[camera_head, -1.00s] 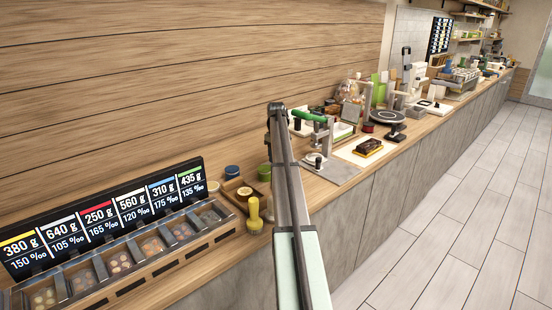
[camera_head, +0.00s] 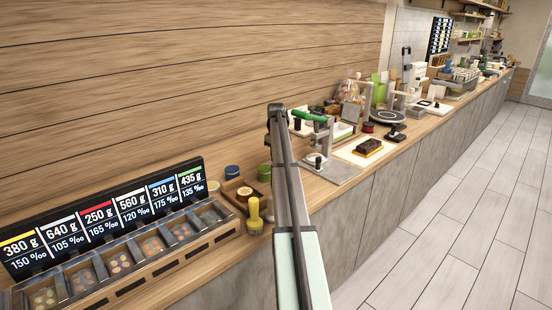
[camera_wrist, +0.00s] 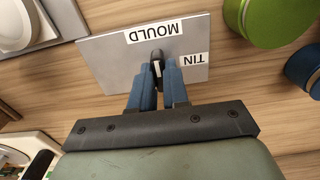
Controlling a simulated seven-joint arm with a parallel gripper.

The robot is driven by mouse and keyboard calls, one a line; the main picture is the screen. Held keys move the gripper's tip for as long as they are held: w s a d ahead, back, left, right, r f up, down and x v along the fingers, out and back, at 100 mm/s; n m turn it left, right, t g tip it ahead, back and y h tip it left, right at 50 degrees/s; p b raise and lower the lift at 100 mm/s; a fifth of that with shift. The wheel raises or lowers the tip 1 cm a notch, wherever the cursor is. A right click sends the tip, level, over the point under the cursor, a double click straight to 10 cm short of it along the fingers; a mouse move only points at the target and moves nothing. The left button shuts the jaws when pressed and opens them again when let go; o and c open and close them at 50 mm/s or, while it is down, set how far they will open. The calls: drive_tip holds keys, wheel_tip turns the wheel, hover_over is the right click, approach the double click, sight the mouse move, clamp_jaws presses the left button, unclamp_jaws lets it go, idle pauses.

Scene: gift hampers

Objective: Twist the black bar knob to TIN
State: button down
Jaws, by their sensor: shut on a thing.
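In the wrist view the black bar knob (camera_wrist: 157,58) stands on a grey plate (camera_wrist: 105,60). A white MOULD label (camera_wrist: 154,32) and a white TIN label (camera_wrist: 189,60) are fixed on the plate, upside down in this view. My gripper (camera_wrist: 158,72) has its blue fingers shut on the knob from both sides. A white mark shows on the knob between the fingers; its exact pointing is hard to tell. In the head view my arm hides the gripper, and I cannot make out the knob there.
In the wrist view a green round thing (camera_wrist: 262,18) and a dark blue one (camera_wrist: 305,72) stand right of the plate. A white dish (camera_wrist: 15,22) is at upper left.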

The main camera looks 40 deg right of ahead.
drive_tip(key=shift+m, duration=2)
drive_tip(key=shift+m, duration=2.6)
drive_tip(key=m, duration=0.2)
drive_tip(key=shift+m, duration=0.4)
